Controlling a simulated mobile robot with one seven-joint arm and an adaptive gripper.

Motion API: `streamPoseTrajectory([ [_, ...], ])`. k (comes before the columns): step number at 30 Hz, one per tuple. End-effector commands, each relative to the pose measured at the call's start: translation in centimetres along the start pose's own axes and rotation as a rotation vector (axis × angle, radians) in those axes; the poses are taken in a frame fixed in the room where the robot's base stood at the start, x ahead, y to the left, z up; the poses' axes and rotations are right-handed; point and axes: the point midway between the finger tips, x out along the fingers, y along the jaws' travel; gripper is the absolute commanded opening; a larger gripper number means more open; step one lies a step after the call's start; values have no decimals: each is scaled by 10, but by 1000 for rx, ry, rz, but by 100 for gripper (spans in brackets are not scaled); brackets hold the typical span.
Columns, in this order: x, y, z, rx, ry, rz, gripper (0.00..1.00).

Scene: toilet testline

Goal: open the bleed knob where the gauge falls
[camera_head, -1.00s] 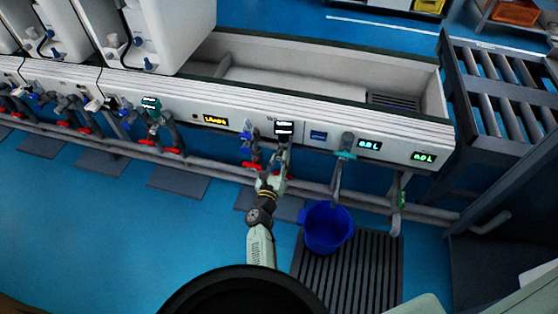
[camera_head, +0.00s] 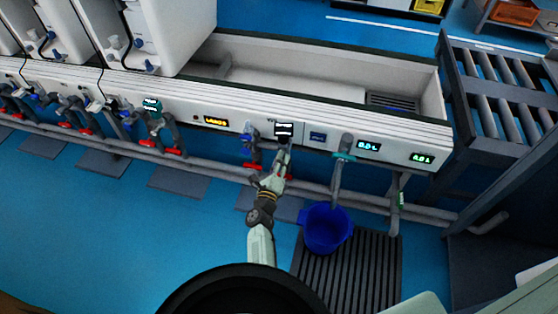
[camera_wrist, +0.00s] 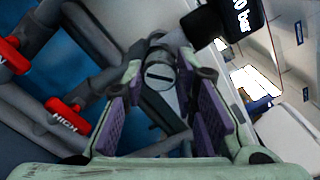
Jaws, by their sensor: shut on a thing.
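My gripper (camera_head: 282,160) reaches up to the front of the long test line, just below a small black gauge (camera_head: 284,129) with white text. In the wrist view, my gripper (camera_wrist: 160,80) has its purple-padded fingers closed in from both sides on a round grey bleed knob (camera_wrist: 159,73) with a dark slot across its face. The gauge (camera_wrist: 240,18) above the knob is cut off by the frame edge; its visible part reads "0 bar". In the head view my fingers hide the knob.
Red handles (camera_wrist: 68,118), one marked HIGH, sit left of the knob among grey pipes. A blue-handled valve (camera_head: 249,140) is close left of my gripper. Blue floor lies open at left.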

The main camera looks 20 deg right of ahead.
Motion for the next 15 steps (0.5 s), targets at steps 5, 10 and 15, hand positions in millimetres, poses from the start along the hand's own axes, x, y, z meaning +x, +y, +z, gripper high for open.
streamPoseTrajectory([
  [5, 0, -2, 1, -168, 0, 1, 0],
  [10, 0, -1, 1, -330, 0, 1, 0],
  [15, 0, -2, 1, -488, 1, 1, 0],
])
